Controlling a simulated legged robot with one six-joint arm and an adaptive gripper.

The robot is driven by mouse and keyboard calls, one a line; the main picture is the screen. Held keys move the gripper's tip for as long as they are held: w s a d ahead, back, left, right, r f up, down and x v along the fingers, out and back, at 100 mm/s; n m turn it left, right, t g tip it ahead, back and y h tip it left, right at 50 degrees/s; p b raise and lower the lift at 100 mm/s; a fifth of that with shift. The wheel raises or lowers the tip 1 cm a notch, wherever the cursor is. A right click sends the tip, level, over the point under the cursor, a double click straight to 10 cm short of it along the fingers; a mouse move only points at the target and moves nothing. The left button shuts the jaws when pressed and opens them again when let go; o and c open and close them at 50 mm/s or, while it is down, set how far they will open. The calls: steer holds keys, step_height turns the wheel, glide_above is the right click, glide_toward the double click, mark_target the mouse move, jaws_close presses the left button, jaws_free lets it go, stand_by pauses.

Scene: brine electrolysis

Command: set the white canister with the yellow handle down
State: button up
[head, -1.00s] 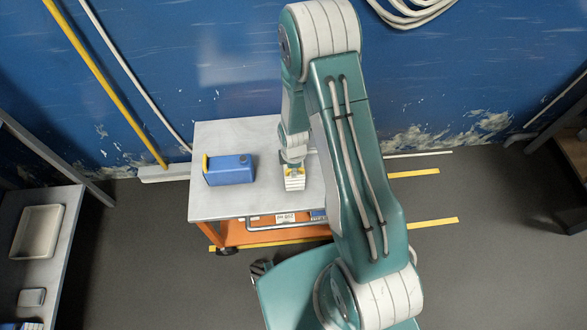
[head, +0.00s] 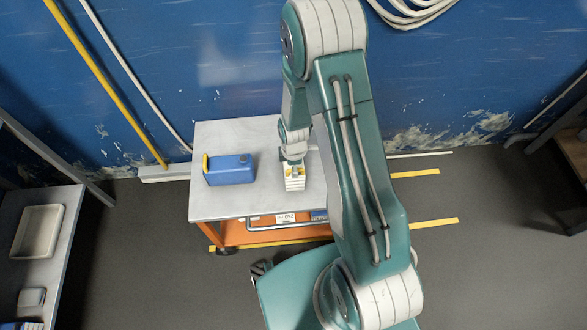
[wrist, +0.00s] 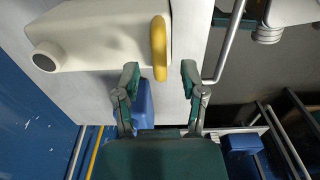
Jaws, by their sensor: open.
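The white canister (head: 294,184) stands on the grey cart top, right of the blue canister. In the wrist view the white canister (wrist: 100,38) fills the upper left, with its dark round cap at the left. Its yellow handle (wrist: 159,50) is at its right end. My gripper (wrist: 160,72) is open, one finger on each side of the handle's near end, with gaps showing on both sides. In the head view my gripper (head: 293,162) is right above the canister and partly hides the handle.
The blue canister (head: 231,170) with a yellow handle stands on the left of the cart top (head: 215,207). A side table at the left holds a pale tray (head: 38,232). The blue wall (head: 200,60) is close behind the cart.

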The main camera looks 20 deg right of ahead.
steer(key=s+r+m+t, duration=0.15)
steer(key=r+m, duration=0.25)
steer(key=r, duration=1)
steer(key=s+r+m+t, duration=0.1)
steer(key=s+r+m, duration=0.2)
steer(key=r, duration=1.1)
steer(key=s+r+m+t, duration=0.3)
steer(key=s+r+m, duration=0.5)
steer(key=s+r, duration=0.3)
steer(key=shift+s+r+m, duration=0.4)
steer(key=shift+s, duration=0.55)
